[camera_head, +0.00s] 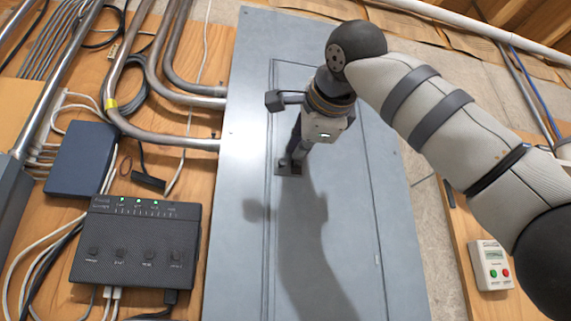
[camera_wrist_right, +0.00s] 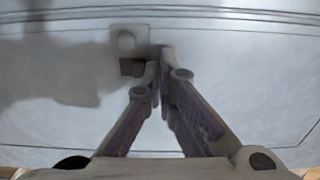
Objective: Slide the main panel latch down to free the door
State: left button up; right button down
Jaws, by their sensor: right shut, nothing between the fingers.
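The main panel (camera_head: 243,120) is a tall grey metal box on the wall. Its door (camera_head: 372,225) lies flat within the seam and looks closed. The small grey latch (camera_head: 283,170) is at the door's left edge and is partly covered by my gripper. My right gripper (camera_head: 293,160) is shut and empty, pointing at the door. Its fingertips (camera_wrist_right: 163,56) are just beside the latch; I cannot tell whether they touch. My left gripper is out of view.
Metal conduits (camera_head: 185,100) run into the panel's left side. A black router box (camera_head: 140,245) and a dark blue box (camera_head: 80,158) are on the wooden board at left. A white handheld device (camera_head: 490,265) hangs at right. The lower door front is clear.

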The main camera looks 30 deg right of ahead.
jog(key=shift+f, duration=0.75)
dwell(0.4)
jog(key=shift+r, duration=0.3)
dwell(0.3)
jog(key=shift+s, duration=0.1)
jog(key=v, duration=0.7)
dwell(0.5)
